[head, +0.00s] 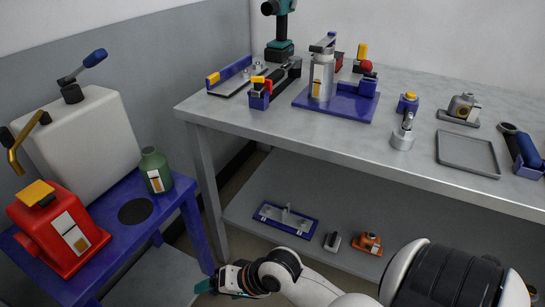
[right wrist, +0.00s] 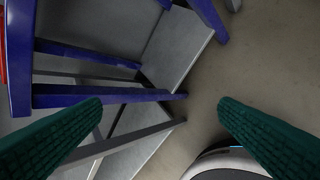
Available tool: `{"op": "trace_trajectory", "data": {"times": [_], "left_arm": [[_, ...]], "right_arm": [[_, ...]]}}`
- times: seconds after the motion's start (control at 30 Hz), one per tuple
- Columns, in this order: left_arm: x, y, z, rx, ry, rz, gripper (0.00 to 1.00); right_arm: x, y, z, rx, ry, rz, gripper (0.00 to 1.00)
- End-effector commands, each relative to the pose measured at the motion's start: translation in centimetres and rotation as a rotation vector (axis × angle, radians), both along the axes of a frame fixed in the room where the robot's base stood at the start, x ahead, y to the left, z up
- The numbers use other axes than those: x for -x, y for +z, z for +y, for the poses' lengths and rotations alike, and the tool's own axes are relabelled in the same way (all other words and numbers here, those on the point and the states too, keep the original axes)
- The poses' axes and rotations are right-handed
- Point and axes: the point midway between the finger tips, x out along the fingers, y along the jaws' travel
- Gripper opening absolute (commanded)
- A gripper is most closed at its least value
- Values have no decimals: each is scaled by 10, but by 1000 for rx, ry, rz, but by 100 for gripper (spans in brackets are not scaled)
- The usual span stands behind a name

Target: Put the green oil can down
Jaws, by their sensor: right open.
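The green oil can (head: 156,172) stands upright on the blue stand (head: 178,200) at the left of the head view. It has a pale label with a brown patch. A dark round spot (head: 135,211) on the stand's top lies bare, just in front of the can. My right gripper (head: 206,286) is low at the bottom of the head view, below and to the right of the can and apart from it. In the right wrist view its green fingers (right wrist: 160,102) are spread with nothing between them. My left gripper is not in view.
A red can (head: 62,235) and a white canister (head: 85,140) also stand on the blue stand. The grey workbench (head: 235,118) holds several tools and fixtures. Its lower shelf (head: 270,190) carries a blue plate (head: 285,218) and small parts. Floor shows between stand and bench.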

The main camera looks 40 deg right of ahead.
Motion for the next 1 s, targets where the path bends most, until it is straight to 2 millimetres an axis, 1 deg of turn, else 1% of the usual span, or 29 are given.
{"op": "trace_trajectory", "data": {"times": [0.03, 0.1, 0.2, 0.3, 0.33, 0.4, 0.5, 1.0], "left_arm": [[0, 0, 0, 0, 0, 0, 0], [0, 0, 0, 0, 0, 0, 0], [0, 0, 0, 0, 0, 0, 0], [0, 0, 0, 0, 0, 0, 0], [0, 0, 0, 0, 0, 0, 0], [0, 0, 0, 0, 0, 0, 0], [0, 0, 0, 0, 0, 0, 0], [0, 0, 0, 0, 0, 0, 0]], "right_arm": [[25, -8, -1, 142, 106, 0, 84], [53, -14, -9, 333, 255, 7, 84], [86, -17, -21, 539, 435, 38, 84], [109, -16, -31, 665, 564, 74, 84], [114, -16, -34, 692, 590, 83, 84], [121, -15, -38, 730, 634, 97, 84], [125, -15, -40, 752, 660, 106, 84], [124, -15, -40, 751, 659, 104, 84]]}}
